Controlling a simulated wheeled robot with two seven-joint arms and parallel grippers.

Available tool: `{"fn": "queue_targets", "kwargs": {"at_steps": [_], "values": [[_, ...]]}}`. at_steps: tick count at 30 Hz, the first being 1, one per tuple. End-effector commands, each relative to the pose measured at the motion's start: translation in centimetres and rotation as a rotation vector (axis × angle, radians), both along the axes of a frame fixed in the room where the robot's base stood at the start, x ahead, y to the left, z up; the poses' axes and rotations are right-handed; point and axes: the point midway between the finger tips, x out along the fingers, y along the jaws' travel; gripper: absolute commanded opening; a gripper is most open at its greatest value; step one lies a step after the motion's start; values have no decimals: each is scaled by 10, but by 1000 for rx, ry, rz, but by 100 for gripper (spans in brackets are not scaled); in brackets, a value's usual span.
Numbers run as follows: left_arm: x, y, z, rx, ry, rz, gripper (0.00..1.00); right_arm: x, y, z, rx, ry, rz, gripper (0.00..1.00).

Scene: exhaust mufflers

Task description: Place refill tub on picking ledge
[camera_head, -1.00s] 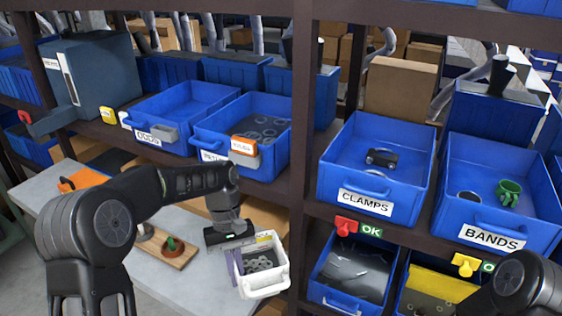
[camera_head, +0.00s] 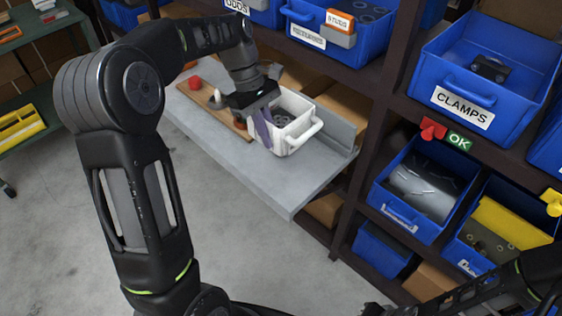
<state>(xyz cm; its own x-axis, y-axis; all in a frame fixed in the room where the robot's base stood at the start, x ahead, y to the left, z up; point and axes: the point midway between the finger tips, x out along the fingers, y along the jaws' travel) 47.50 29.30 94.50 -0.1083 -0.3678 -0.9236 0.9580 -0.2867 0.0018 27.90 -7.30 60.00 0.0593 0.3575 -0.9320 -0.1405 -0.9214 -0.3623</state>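The refill tub (camera_head: 303,137) is a white open bin with a handle and grey ring-shaped parts inside. It is at the right part of the picking ledge (camera_head: 235,168), a grey shelf in front of the rack. It looks upright; whether its base bears fully on the ledge I cannot tell. My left gripper (camera_head: 264,122) is at the tub's left wall, pointing down, with its purple fingers at the rim. It looks shut on that wall; the inner finger is mostly hidden. My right arm shows dark at the lower right; its fingers cannot be made out.
A wooden board (camera_head: 222,112) with a red knob lies on the ledge left of the tub. A raised grey plate (camera_head: 338,128) stands behind the tub. Blue bins, including the CLAMPS bin (camera_head: 452,121), fill the rack. Open floor (camera_head: 235,235) lies in front.

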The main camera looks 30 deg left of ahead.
Motion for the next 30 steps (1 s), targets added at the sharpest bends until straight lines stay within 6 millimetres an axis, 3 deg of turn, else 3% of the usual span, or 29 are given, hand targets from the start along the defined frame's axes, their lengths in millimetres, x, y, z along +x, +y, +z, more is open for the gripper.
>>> {"fn": "queue_targets", "kwargs": {"at_steps": [9, 21, 30], "values": [[-1, 0, -51, -1, 3, -1, 0, 0, 0, 2, 0, 0, 0, 0], [0, 0, -60, -1, 2, -2, 0, 0, 0, 2, 0, 0, 0, 0], [-1, 0, -94, -1, 2, -2, 0, 0, 0, 4, 0, 0, 0, 0]]}}
